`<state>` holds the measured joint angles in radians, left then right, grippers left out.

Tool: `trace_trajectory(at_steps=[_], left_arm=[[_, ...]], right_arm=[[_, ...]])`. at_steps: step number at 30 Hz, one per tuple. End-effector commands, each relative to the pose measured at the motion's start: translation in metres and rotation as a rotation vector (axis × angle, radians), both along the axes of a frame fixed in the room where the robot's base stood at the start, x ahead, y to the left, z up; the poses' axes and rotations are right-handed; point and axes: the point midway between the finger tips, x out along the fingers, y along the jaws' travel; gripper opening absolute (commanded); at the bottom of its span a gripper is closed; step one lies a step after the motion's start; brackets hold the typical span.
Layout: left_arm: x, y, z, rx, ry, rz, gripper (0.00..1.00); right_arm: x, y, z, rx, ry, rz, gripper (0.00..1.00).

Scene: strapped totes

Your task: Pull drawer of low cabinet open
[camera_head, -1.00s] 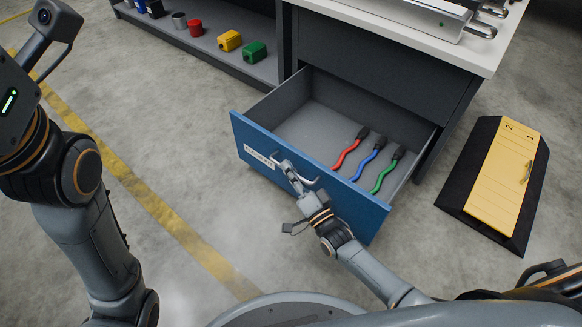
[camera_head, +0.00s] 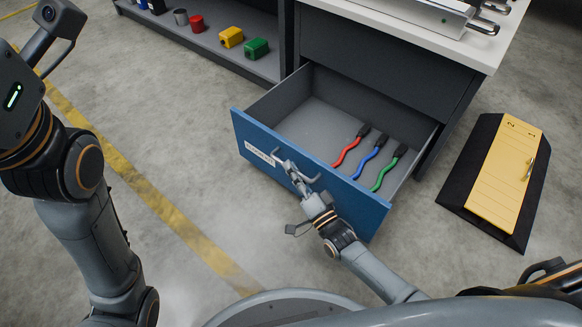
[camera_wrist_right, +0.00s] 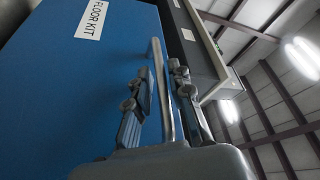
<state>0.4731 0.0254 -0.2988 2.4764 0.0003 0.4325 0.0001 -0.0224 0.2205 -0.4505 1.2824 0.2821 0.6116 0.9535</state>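The low cabinet (camera_head: 395,82) has a white top. Its blue-fronted drawer (camera_head: 345,205) is pulled well out, and its grey inside shows. A label reading FLOOR KIT (camera_wrist_right: 91,20) is on the front. My right gripper (camera_head: 293,172) is at the drawer's metal handle (camera_head: 314,180). In the right wrist view the handle bar (camera_wrist_right: 165,95) runs between the two fingers, with a visible gap on the left finger's side, so the gripper looks open around it. My left arm is at the left edge; its fingers are out of view.
Red (camera_head: 349,147), blue (camera_head: 371,158) and green (camera_head: 388,169) wavy tools lie in the drawer. A low shelf (camera_head: 262,68) with coloured blocks and cups stands at the back left. A yellow-and-black board (camera_head: 500,185) lies at the right. Floor left of the drawer is clear.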

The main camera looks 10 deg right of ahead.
Motion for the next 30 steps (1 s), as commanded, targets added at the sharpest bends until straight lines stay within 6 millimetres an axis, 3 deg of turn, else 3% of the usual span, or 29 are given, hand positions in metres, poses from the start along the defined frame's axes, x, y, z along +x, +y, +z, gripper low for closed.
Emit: trace_trajectory(at_steps=[9,15,30], left_arm=[[0.000,0.000,0.000,-0.002,0.002,-0.002,0.40],[0.000,0.000,0.000,-0.003,0.003,-0.002,0.40],[0.000,0.000,-0.001,-0.003,0.003,-0.002,0.40]], right_arm=[[-0.063,-0.022,-0.016,-0.002,0.006,0.000,0.21],[-0.090,-0.032,-0.021,-0.002,0.003,-0.001,0.21],[-0.100,-0.035,-0.023,0.000,0.002,-0.001,0.21]])
